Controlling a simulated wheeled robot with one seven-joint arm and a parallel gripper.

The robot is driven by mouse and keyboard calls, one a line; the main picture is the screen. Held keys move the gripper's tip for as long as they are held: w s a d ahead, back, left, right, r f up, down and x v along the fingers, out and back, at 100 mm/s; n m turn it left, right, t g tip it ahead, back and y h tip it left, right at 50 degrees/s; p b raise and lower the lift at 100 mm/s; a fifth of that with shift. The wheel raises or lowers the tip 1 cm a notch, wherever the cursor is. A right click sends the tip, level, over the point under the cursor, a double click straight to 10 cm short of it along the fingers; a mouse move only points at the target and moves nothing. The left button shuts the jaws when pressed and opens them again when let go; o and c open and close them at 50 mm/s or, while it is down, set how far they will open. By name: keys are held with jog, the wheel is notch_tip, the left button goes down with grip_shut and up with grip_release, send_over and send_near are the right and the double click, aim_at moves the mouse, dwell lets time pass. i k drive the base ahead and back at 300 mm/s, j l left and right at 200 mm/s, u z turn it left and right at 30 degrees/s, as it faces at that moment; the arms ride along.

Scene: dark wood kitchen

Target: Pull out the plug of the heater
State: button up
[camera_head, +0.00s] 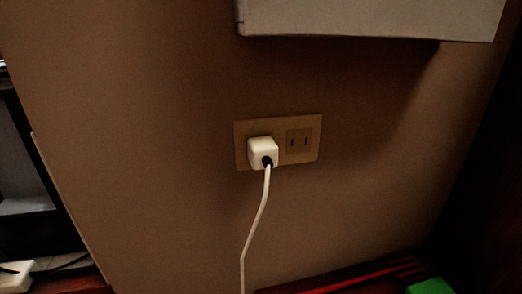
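A white, block-shaped plug (262,152) sits against the left half of a tan wall outlet plate (280,166). A white cord (254,221) leaves the plug through a dark collar and hangs down to the bottom edge of the head view. The right socket (299,142) of the plate is empty, with two upright slots. No heater can be made out, and the cord's far end is out of view. My gripper is not in view.
A pale box-like object (370,18) juts from the wall above the outlet. Dark shelving (30,235) stands at the left. A dark red surface (340,284) with a green object (430,286) lies below. The wall around the outlet is bare.

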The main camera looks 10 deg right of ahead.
aim_at(262, 151)
jog(key=z, duration=3.55)
jog(key=k, duration=2.8)
jog(key=u, duration=0.7)
jog(key=i+j, duration=0.05)
